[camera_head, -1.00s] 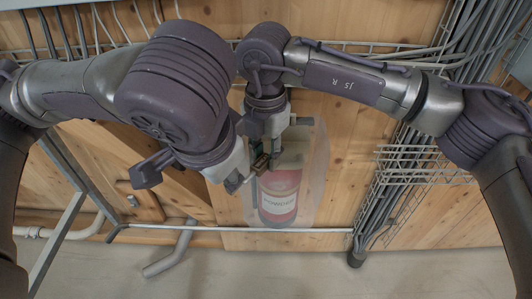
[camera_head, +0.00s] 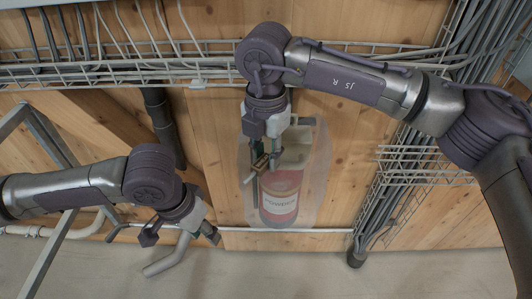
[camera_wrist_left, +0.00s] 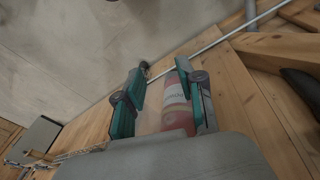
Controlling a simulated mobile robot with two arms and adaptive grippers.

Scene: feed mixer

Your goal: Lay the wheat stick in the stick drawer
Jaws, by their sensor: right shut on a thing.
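My right gripper (camera_head: 263,170) points down in front of the clear housing. It is shut on a small brown piece (camera_head: 261,160) that looks like the wheat stick; the fingers hide most of it. My left gripper (camera_head: 182,238) is low and to the left, apart from the right one. In the left wrist view its two fingers (camera_wrist_left: 163,68) stand apart with nothing held between them. I cannot make out the stick drawer in either view.
A red jar labelled powder (camera_head: 279,200) stands in the clear housing (camera_head: 318,165) on the wooden wall; it shows in the left wrist view (camera_wrist_left: 176,105). Wire cable trays (camera_head: 420,165) run along the top and right. A grey rail (camera_head: 320,230) runs below.

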